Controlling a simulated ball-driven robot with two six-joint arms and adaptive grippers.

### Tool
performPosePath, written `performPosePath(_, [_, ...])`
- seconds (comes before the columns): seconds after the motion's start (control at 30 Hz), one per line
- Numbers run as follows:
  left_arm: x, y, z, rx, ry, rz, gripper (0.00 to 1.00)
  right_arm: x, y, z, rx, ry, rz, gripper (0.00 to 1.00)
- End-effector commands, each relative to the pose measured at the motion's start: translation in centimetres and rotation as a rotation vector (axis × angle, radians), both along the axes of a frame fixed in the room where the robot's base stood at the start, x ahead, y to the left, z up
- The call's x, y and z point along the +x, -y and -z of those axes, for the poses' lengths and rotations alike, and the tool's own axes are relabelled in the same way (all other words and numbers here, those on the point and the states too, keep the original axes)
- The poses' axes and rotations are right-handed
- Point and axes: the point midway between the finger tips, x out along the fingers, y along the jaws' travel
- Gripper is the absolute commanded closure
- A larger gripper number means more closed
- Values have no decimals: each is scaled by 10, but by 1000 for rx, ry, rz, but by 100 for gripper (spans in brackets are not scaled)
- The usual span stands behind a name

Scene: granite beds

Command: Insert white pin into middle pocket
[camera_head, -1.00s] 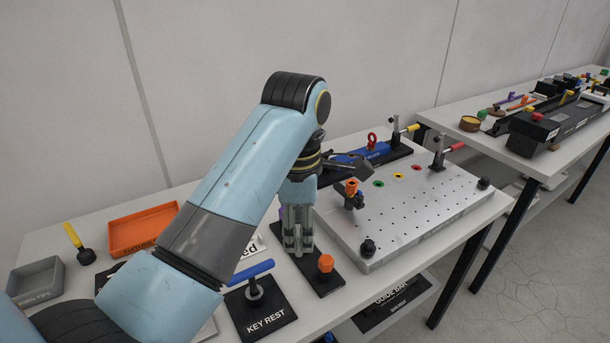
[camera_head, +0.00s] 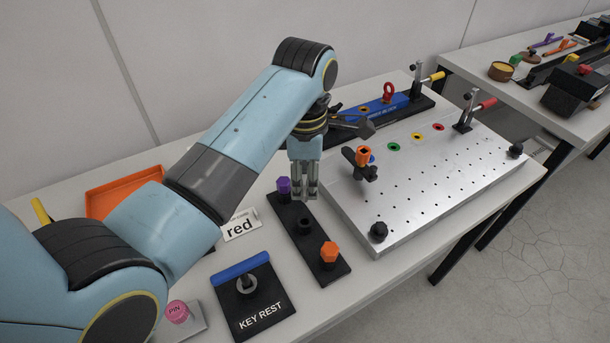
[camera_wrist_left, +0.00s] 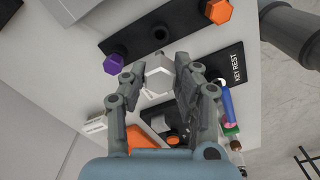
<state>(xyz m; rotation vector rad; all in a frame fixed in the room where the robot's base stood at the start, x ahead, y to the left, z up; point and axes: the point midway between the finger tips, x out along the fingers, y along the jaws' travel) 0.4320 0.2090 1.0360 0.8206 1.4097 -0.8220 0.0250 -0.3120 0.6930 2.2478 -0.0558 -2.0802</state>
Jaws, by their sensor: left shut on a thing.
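The white hexagonal pin (camera_wrist_left: 158,74) is between the fingers of my left gripper (camera_wrist_left: 160,78) in the left wrist view. The gripper (camera_head: 305,196) is shut on it. In the head view the fingers point down behind the middle pocket, near the purple pin, and I cannot make out the white pin there. The black rack (camera_head: 317,248) has an empty middle pocket (camera_head: 305,225) between a purple pin (camera_head: 284,185) and an orange pin (camera_head: 329,252). The pocket (camera_wrist_left: 160,33) also shows in the left wrist view, apart from the white pin. My right gripper is not in view.
A metal plate (camera_head: 450,175) with clamps and knobs lies right of the rack. The key rest (camera_head: 265,308) with a blue-handled key stands in front left. A "red" card (camera_head: 240,227), an orange tray (camera_head: 110,198) and a pink pin (camera_head: 178,311) lie further left.

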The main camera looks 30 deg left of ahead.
Motion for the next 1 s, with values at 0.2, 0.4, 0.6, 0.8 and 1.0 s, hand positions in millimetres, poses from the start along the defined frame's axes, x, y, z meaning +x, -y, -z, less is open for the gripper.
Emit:
performPosePath(0.2, [0,0,13,0,-1,0,100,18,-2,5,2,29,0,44])
performPosePath(0.4, [-1,0,34,0,-2,0,100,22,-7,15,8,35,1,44])
performPosePath(0.6, [0,0,52,0,-2,0,100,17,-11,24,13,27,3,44])
performPosePath(0.8, [0,0,56,0,0,0,100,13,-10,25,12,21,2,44])
performPosePath(1.0, [0,0,55,0,0,0,100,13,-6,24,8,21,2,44])
